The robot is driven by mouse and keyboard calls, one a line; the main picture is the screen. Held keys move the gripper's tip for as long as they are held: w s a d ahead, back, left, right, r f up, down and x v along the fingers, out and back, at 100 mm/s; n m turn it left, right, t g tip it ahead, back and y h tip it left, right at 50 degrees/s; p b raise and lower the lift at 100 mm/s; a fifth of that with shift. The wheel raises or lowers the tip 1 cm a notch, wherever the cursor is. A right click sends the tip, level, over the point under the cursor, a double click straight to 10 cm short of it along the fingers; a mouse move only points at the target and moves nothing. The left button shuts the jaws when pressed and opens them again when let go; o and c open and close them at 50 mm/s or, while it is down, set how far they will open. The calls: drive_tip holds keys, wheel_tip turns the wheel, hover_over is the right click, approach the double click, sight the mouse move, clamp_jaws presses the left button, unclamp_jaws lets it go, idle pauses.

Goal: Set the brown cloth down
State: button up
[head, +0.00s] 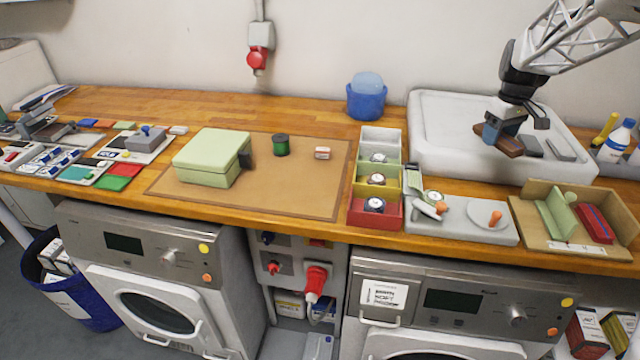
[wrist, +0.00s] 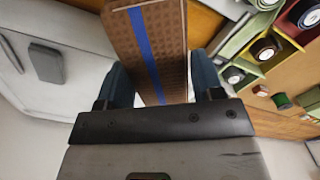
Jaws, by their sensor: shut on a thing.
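The brown cloth (head: 509,147) is a folded piece with a waffle-like texture and a blue stripe, clearest in the wrist view (wrist: 172,28). My gripper (head: 492,134) is shut on it, with one blue finger on each side in the wrist view (wrist: 162,85). In the head view the cloth shows below the fingers, over the white basin-like tray (head: 440,125). I cannot tell whether it touches the tray's floor. Part of the cloth is hidden by my gripper.
Two grey pieces (head: 561,150) (head: 532,146) lie in the tray right of my gripper. Left of the tray stand watch boxes (head: 381,137) and a blue tub (head: 367,103). In front are a grey holder (head: 460,222) and a wooden tray (head: 530,228). Bottles (head: 616,142) stand right. The tray's left part is clear.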

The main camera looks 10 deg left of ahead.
drive_tip(key=s+a+n, duration=0.3)
drive_tip(key=a, duration=1)
drive_tip(key=s+a+n, duration=0.2)
drive_tip(key=a+n, duration=0.1)
drive_tip(key=a, duration=1.1)
drive_tip(key=s+a+n, duration=0.3)
drive_tip(key=s+a, duration=0.4)
drive_tip(key=a, duration=0.3)
drive_tip(key=s+a+n, duration=0.2)
drive_tip(key=s+a, duration=0.4)
drive_tip(key=a, duration=0.3)
wheel_tip(320, 180, down, 13)
drive_tip(key=shift+f, duration=0.15)
drive_tip(key=shift+a, duration=0.1)
drive_tip(key=w+a, duration=0.2)
drive_tip(key=w, duration=0.2)
drive_tip(key=w+a+f, duration=0.1)
drive_tip(key=w+a, duration=0.2)
drive_tip(key=w, duration=0.2)
drive_tip(key=w+a, duration=0.3)
drive_tip(key=w, duration=0.1)
drive_tip(key=shift+w+a+f, duration=0.1)
drive_tip(key=shift+w+f, duration=0.15)
